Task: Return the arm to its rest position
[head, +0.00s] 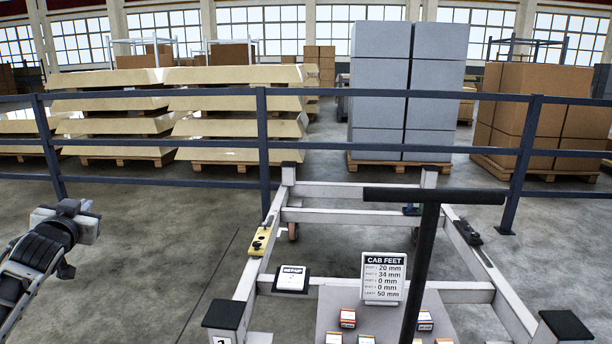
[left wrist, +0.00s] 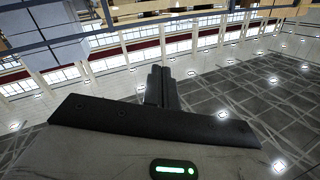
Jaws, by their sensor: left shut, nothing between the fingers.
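My left arm comes in from the left edge of the head view, with its left gripper (head: 66,270) low beside the trolley and clear of it. In the left wrist view the two dark fingers of the left gripper (left wrist: 161,75) are together with nothing between them. The white cab trolley frame (head: 345,190) stands right of the arm, with open floor between them. My right gripper is in neither view.
A dark T-shaped handle (head: 433,196) rises at the trolley's front. A "CAB FEET" sign (head: 383,277), a yellow block (head: 260,241) and several small boxes (head: 347,318) are on the trolley. A dark railing (head: 330,146) runs behind. Floor (head: 150,240) left of the trolley is clear.

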